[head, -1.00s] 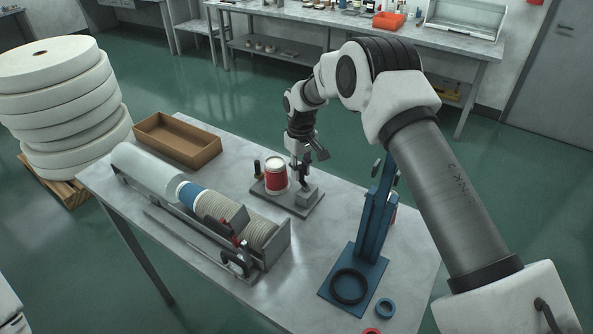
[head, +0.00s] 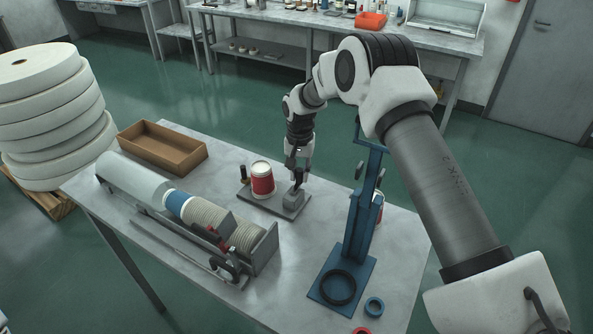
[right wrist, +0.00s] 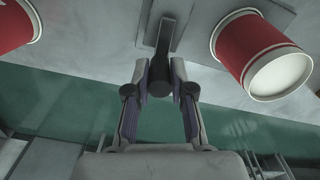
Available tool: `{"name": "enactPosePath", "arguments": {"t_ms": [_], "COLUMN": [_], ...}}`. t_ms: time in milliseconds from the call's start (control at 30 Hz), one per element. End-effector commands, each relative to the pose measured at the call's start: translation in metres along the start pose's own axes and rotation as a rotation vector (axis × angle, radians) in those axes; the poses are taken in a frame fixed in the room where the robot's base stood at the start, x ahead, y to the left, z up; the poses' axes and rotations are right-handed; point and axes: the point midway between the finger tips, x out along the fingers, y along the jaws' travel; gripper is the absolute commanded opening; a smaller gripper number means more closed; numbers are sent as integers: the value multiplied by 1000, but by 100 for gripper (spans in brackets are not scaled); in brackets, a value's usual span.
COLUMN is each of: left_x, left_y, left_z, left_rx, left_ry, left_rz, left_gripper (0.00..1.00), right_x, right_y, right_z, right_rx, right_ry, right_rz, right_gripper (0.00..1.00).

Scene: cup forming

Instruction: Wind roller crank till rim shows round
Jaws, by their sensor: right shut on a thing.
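A red and white paper cup (head: 262,181) stands upright on a small grey forming station (head: 264,203) on the table. A grey block (head: 295,198) with the crank is at the station's right end. My right gripper (head: 298,168) reaches down to the crank from behind. In the right wrist view my right gripper (right wrist: 160,80) is shut around the dark crank handle (right wrist: 160,68), with the crank arm (right wrist: 163,40) running up from it. The cup also shows there at the upper right (right wrist: 262,53), its pale round end facing me. My left gripper is out of view.
A long roller machine (head: 185,215) lies along the table's left side, with a brown tray (head: 163,147) behind it. Another red-and-white object (right wrist: 14,24) shows in the wrist view.

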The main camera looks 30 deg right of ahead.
Motion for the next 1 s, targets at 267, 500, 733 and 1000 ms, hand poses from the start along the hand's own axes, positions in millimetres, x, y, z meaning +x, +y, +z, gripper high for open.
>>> {"name": "enactPosePath", "arguments": {"t_ms": [267,500,733,1000], "left_x": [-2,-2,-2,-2], "left_y": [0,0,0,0], "left_z": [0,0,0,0], "left_rx": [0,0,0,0], "left_ry": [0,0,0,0], "left_rz": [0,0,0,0], "left_gripper": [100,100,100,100], "right_x": [3,3,2,1], "right_y": [5,6,5,5], "right_z": [4,4,3,2], "right_rx": [101,123,123,122], "right_ry": [-7,-6,-5,-2], "right_rz": [5,4,4,2], "right_gripper": [0,0,0,48]}}
